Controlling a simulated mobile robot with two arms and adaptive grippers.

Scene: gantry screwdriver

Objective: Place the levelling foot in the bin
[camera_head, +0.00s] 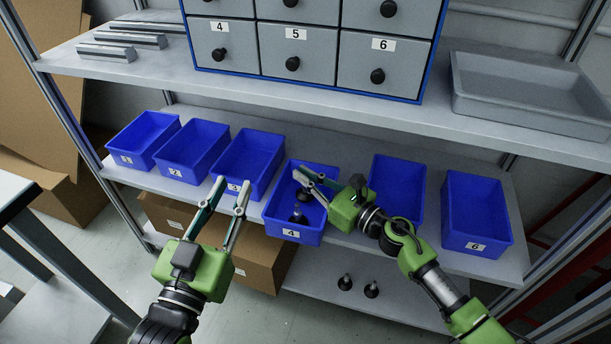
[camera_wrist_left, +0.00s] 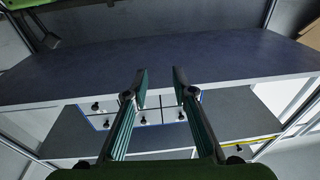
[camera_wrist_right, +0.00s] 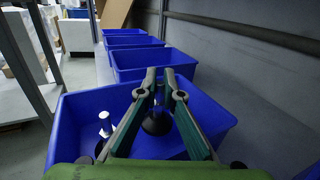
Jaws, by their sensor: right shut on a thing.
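My right gripper (camera_head: 308,180) is over the blue bin labelled 4 (camera_head: 292,234), its fingers close together. In the right wrist view it is shut on a levelling foot (camera_wrist_right: 157,123), whose round black base shows below the fingertips, inside the bin's outline. Whether that base touches the floor of the bin (camera_wrist_right: 72,118) I cannot tell. Another levelling foot with a pale stem (camera_wrist_right: 105,127) is in the same bin, to the left. My left gripper (camera_head: 231,188) is open and empty in front of bin 3; its spread fingers also show in the left wrist view (camera_wrist_left: 159,82).
Other numbered blue bins, including bin 3 (camera_head: 247,158) and bin 6 (camera_head: 475,205), stand on the same shelf. Two levelling feet (camera_head: 345,283) (camera_head: 371,289) stand on the lower shelf. A drawer cabinet (camera_head: 320,75) and grey tray (camera_head: 530,112) are on the shelf above.

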